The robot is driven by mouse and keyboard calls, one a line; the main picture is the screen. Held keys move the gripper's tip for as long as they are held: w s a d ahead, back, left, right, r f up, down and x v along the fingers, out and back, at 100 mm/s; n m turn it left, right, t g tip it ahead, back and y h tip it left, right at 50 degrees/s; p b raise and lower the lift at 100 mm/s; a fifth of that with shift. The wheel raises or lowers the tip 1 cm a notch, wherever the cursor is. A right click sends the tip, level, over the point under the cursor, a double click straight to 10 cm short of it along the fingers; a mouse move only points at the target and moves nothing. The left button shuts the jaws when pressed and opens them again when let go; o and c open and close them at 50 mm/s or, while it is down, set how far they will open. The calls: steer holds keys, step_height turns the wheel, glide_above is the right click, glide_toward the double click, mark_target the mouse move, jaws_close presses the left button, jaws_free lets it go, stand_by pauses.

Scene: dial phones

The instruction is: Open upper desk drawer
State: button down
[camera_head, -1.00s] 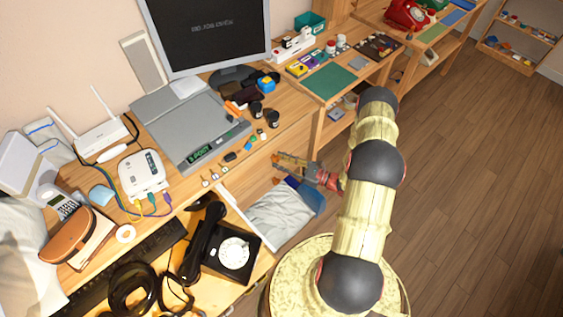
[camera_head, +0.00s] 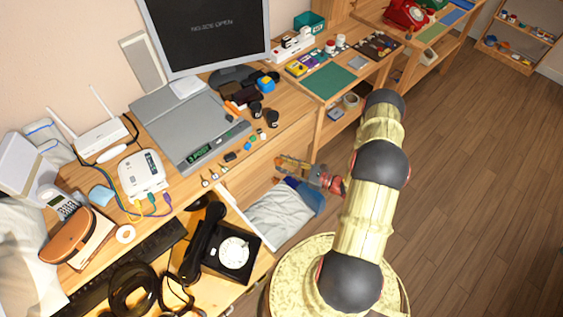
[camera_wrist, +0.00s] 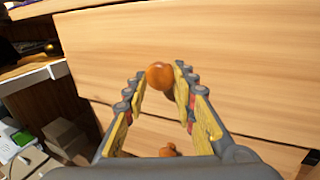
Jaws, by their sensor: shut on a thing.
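The upper drawer front (camera_wrist: 235,60) is a light wooden panel filling much of the wrist view. Its round orange-brown knob (camera_wrist: 160,75) sits between the fingertips of my gripper (camera_wrist: 160,78), which is shut on it. Below a seam lies a second wooden front with another round knob (camera_wrist: 168,151), partly hidden by my gripper. In the head view my gripper (camera_head: 281,160) is at the front of the desk (camera_head: 290,128), right of the pulled-out keyboard shelf. I cannot tell how far the upper drawer stands out.
A black dial phone (camera_head: 233,252) rests on the low shelf at the front left. A pale cloth-like item (camera_head: 278,217) lies below my gripper. The wooden floor (camera_head: 465,180) at right is clear.

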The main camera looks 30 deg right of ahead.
steer(key=s+d, duration=0.3)
steer(key=s, duration=1.2)
steer(key=s+d, duration=0.3)
steer(key=s, duration=1.2)
steer(key=shift+p, duration=0.35)
steer(key=c, duration=1.5)
jaws_free()
steer(key=shift+o, duration=0.2)
steer(key=v, duration=1.2)
steer(key=shift+f, duration=0.15)
